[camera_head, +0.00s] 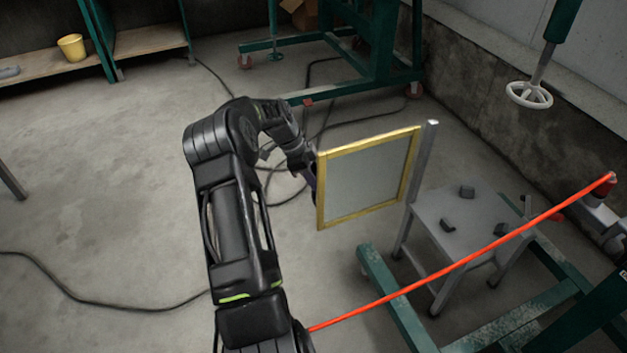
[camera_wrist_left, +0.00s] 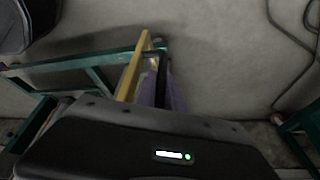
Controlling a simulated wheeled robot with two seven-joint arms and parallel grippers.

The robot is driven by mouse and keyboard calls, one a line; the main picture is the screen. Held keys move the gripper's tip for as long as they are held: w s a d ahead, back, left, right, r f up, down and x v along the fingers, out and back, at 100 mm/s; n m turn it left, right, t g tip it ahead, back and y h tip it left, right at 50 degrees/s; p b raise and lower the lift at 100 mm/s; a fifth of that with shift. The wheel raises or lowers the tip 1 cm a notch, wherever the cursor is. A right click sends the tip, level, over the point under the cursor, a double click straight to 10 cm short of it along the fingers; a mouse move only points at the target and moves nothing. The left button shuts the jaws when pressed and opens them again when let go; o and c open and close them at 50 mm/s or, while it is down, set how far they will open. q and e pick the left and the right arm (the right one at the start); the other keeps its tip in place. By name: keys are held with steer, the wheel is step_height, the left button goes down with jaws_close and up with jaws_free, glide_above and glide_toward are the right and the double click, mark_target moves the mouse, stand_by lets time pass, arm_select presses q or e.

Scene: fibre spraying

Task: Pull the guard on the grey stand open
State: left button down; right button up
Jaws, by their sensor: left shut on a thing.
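The guard (camera_head: 368,177) is a yellow-framed clear panel. It hangs upright from the post of the grey stand (camera_head: 470,222) and extends out to the left of it, swung away from over the stand's top. My left gripper (camera_head: 312,180) is at the guard's free left edge, shut on it. In the left wrist view the yellow frame (camera_wrist_left: 133,68) runs up from the gripper's fingers (camera_wrist_left: 160,90), with the dark handle beside it. The exact grip is partly hidden by the gripper body. My right gripper is not in view.
A red-orange line (camera_head: 460,263) crosses in front of the stand from my arm to the right wall. A green frame (camera_head: 395,290) surrounds the stand's foot. A white handwheel (camera_head: 529,95) hangs at upper right. Black cables (camera_head: 110,303) lie on the open floor at left.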

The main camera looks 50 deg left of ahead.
arm_select(q)
steer(key=shift+d, duration=0.1)
steer(key=c, duration=1.5)
jaws_free()
steer(key=shift+o, duration=0.2)
steer(key=shift+r, duration=0.1)
steer(key=p+v, duration=0.1)
steer(key=v, duration=0.6)
steer(key=shift+r, duration=0.25)
steer(key=shift+s, duration=0.15)
